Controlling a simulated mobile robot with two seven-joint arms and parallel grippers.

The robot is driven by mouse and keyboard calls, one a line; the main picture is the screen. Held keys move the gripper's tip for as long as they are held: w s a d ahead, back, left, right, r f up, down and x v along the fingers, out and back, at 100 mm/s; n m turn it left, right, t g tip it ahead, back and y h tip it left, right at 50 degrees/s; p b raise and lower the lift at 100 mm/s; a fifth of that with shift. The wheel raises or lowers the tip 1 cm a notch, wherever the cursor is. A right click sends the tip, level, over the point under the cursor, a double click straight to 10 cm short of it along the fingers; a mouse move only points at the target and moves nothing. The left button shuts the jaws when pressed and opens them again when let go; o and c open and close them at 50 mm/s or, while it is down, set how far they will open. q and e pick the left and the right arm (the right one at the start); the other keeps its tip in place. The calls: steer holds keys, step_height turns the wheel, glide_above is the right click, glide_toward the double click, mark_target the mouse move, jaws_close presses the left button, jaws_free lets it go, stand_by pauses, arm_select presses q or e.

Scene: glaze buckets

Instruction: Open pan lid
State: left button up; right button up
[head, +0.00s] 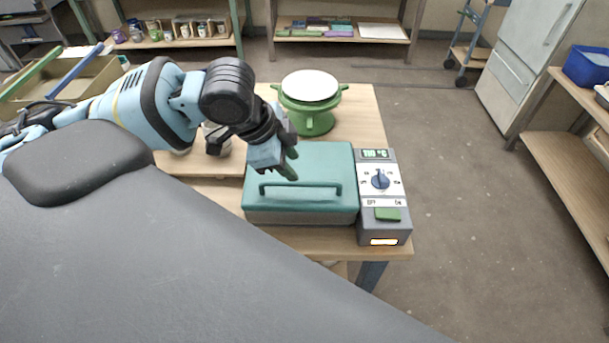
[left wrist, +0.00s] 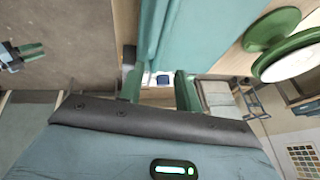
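The pan has a flat teal lid (head: 325,160) with a long bar handle (head: 318,188) along its near side. The lid lies closed on a grey body (head: 300,217). My left gripper (head: 289,164) is above the lid, just behind and over the left part of the handle, pointing to the right. In the left wrist view its two green fingers (left wrist: 158,88) are apart, with nothing held between them. The handle (left wrist: 152,35) shows as a teal bar beyond the fingers. At the left edge, what looks like my right gripper (left wrist: 30,52) is small and unclear.
A grey control box (head: 382,195) with a dial and green switch adjoins the pan's right side. A green stand with a white round top (head: 310,87) is behind it. A jar (head: 217,140) stands left of the pan. Floor is open to the right.

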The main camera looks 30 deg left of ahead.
mark_target(308, 182)
arm_select(q)
steer(key=x, duration=0.7)
steer(key=shift+f+b, duration=0.15)
steer(key=shift+b, duration=0.25)
steer(key=shift+w, duration=0.1)
jaws_close()
